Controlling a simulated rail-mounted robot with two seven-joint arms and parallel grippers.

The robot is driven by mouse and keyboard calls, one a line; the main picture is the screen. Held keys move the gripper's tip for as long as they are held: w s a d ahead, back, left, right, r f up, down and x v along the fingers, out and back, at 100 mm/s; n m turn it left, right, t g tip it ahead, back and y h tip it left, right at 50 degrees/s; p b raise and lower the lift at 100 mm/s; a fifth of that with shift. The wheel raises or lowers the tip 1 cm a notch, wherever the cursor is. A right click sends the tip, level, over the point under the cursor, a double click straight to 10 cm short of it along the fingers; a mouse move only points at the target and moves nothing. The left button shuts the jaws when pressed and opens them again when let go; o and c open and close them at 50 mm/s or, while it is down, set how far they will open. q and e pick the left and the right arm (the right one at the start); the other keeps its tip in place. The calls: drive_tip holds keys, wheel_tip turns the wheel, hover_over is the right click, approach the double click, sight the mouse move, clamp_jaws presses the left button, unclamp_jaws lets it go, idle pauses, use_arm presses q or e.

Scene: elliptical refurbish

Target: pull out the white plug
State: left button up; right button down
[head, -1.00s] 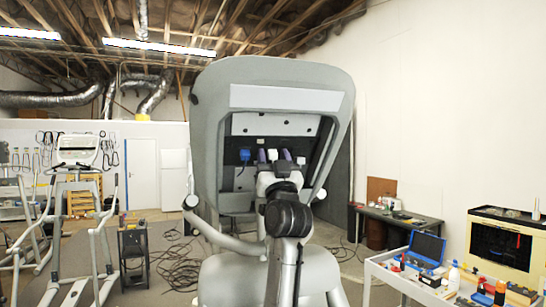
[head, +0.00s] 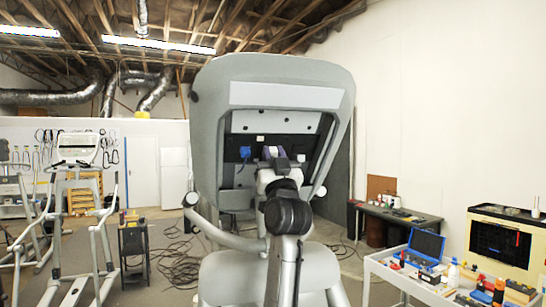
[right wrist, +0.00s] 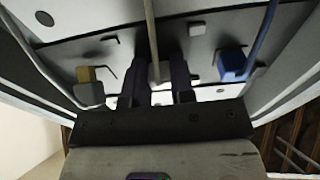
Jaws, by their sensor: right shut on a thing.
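The white plug (right wrist: 160,73) with a pale cable sits between the two dark fingers of my right gripper (right wrist: 160,88) in the right wrist view. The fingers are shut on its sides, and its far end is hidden. In the head view my right gripper (head: 274,153) is up at the dark panel inside the console's opening, with the white plug (head: 274,151) barely showing between its fingertips. My left gripper is not in view.
The grey console housing (head: 208,130) surrounds the arm closely. A tool cart (head: 385,265) stands at the right.

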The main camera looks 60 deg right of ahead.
drive_tip(key=shift+b+v, duration=0.7)
drive_tip(key=shift+v, duration=0.3)
drive_tip(key=shift+r, duration=0.15)
drive_tip(key=c, duration=1)
unclamp_jaws()
drive_tip(key=shift+o, duration=0.2)
drive_tip(key=b+v, duration=0.4)
drive_tip(key=v, duration=1)
